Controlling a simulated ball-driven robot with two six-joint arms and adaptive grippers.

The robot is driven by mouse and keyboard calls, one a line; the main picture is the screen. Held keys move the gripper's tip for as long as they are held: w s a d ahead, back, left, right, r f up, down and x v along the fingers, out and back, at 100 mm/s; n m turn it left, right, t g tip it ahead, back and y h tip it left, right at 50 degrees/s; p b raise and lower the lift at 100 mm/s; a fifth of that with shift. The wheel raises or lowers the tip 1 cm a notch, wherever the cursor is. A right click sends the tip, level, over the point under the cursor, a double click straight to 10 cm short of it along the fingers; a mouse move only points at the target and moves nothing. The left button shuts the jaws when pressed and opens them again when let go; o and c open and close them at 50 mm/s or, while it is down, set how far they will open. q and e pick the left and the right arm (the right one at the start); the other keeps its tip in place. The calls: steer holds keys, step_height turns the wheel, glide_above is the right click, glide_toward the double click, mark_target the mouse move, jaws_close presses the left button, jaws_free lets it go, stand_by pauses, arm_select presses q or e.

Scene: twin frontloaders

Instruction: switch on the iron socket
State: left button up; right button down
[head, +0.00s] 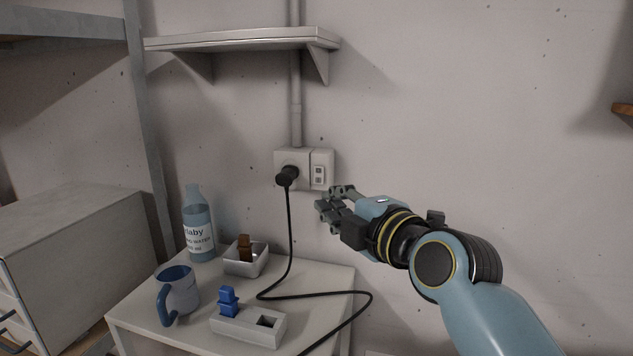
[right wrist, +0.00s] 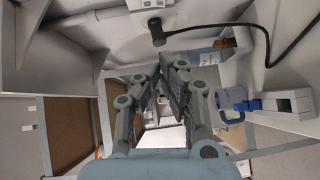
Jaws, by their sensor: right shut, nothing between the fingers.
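The iron socket (head: 303,158) is a white box on the wall above the small table. A black plug (head: 287,176) sits in its left half, with a black cable hanging down. A light switch panel (head: 319,174) with small dark markings is on its right half; whether it is on or off is too small to tell. My right gripper (head: 334,201) is shut and empty, just below and right of the switch panel. In the right wrist view the fingers (right wrist: 164,78) point toward the plug (right wrist: 157,32), and the socket (right wrist: 150,4) is cut off at the top edge. My left gripper is out of view.
The white table (head: 322,284) holds a water bottle (head: 198,228), a blue mug (head: 177,292), a small white tray (head: 247,264) with a brown piece, and a white block (head: 250,328) with blue pieces. A wall shelf (head: 240,39) is above. The wall right of the socket is clear.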

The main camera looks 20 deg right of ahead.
mark_target(319, 175)
steer(key=w, duration=0.3)
steer(key=w+p, duration=0.1)
steer(key=w, duration=0.3)
steer(key=w+f+p, duration=0.1)
steer(key=w, duration=0.3)
steer(key=shift+d+f, duration=0.1)
steer(key=shift+d, duration=0.25)
